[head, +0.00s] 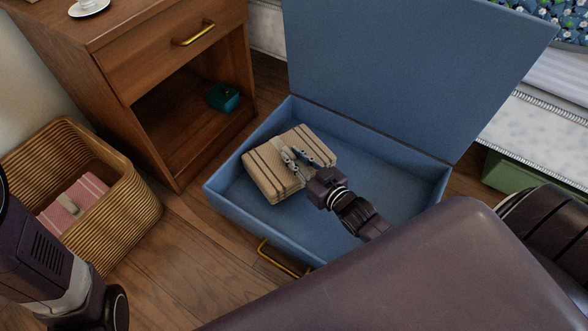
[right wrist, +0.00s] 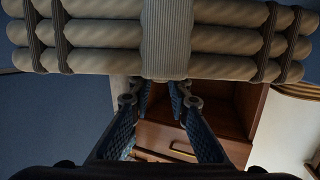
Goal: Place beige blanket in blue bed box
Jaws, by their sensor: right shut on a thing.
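The beige blanket (head: 263,174) is a folded bundle with brown stripes and a band around its middle. It is within the left part of the open blue bed box (head: 385,207), slightly tilted; I cannot tell whether it touches the box floor. My right gripper (head: 292,160) is shut on the blanket at its band. In the right wrist view the rolled layers of the blanket (right wrist: 100,42) fill the top, with the gripper fingers (right wrist: 160,95) just below the band. My left arm shows at the lower left, but its gripper is out of view.
The box's lid (head: 410,60) stands open at the back. A wooden nightstand (head: 140,60) with a teal box (head: 223,98) on its shelf is at the left. A wicker basket (head: 125,215) holds a pink folded cloth (head: 70,203). The right side of the box is empty.

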